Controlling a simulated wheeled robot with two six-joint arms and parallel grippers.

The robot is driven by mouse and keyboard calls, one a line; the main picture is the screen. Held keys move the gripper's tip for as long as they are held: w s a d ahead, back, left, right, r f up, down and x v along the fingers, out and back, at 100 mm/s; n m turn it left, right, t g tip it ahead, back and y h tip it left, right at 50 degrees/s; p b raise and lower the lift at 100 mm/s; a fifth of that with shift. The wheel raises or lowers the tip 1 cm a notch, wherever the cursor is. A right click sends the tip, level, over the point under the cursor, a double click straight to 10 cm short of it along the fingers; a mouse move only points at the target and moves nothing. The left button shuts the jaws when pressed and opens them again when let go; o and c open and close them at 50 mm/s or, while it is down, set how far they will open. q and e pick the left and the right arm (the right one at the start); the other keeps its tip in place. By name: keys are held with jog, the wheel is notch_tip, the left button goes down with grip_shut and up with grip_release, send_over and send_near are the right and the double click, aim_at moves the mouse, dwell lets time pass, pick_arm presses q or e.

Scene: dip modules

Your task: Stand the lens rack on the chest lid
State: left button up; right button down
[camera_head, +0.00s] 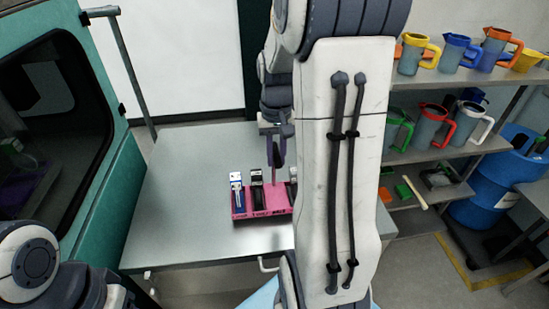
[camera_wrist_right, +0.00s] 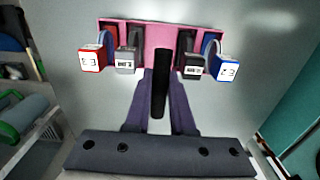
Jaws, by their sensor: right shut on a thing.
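The pink lens rack (camera_head: 263,212) is upright at the middle of the grey metal surface, with several modules standing in it. In the right wrist view the rack (camera_wrist_right: 160,36) shows red, grey, black and blue modules around a dark upright handle (camera_wrist_right: 160,88). My right gripper (camera_head: 276,160) is above the rack, shut on that handle; its purple fingers (camera_wrist_right: 161,78) flank it. I cannot tell whether the rack touches the surface. The flat grey top (camera_head: 190,180) looks like the chest lid. My right arm hides the rack's right end. My left gripper is out of view.
A teal cabinet with a dark window (camera_head: 105,150) stands at the left. Shelves (camera_head: 450,75) with coloured jugs and a blue drum (camera_head: 490,190) are at the right. The grey top is clear left of the rack. A small handle (camera_head: 268,265) is at its front edge.

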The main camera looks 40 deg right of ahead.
jog(key=shift+f, duration=1.05)
jog(key=c, duration=0.8)
grip_release()
jog(key=shift+o, duration=0.2)
notch_tip(320, 180, up, 12)
jog(key=shift+r+b, duration=0.15)
jog(key=shift+b, duration=0.35)
